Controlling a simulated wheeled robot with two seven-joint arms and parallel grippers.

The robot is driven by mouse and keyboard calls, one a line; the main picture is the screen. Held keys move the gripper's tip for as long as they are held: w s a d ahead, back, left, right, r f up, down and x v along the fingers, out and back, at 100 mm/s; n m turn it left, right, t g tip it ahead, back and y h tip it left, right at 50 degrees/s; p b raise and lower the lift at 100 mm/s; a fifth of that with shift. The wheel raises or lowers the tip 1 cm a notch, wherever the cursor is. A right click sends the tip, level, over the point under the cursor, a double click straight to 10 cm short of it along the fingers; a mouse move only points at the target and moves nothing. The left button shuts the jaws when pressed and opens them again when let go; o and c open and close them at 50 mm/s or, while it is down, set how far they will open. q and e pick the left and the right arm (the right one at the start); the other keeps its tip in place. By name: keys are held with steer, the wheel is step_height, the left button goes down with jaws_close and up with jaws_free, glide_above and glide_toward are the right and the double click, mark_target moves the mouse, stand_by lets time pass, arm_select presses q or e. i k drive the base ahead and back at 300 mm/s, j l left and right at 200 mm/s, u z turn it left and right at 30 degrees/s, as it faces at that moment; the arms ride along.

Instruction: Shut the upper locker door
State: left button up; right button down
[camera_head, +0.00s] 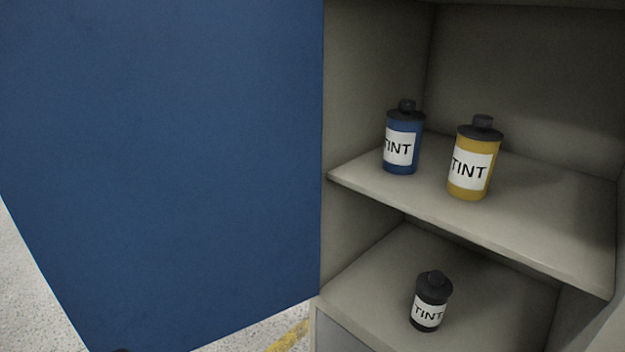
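The locker door (170,150) is a large flat blue panel filling the left half of the view. It stands open, hinged at the left side of the grey locker (370,90). Its top edge is cut off by the frame, and no handle shows. The locker's inside is exposed, with a shelf (540,215) across it. Neither of my grippers can be made out. A small dark shape shows at the bottom edge, below the door, too little to identify.
A blue tint bottle (404,140) and a yellow tint bottle (473,160) stand on the shelf. A black tint bottle (431,302) stands on the compartment floor below. Speckled floor (32,290) with a yellow stripe (290,337) shows beneath the door.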

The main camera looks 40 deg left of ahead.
mark_target(161, 160)
steer(key=k+j+z, duration=0.3)
steer(key=k+j, duration=0.65)
steer(key=k+j+z, duration=0.1)
steer(key=j, duration=0.25)
steer(key=k+j+z, duration=0.1)
steer(key=j, duration=0.2)
steer(key=k+j+z, duration=0.1)
steer(key=j, duration=0.2)
steer(key=k+j+z, duration=0.1)
steer(key=j, duration=0.2)
steer(key=i+j+z, duration=0.1)
steer(key=j, duration=0.35)
steer(key=i+j+z, duration=0.15)
steer(key=j, duration=0.25)
steer(key=i+j+z, duration=0.1)
steer(key=j, duration=0.35)
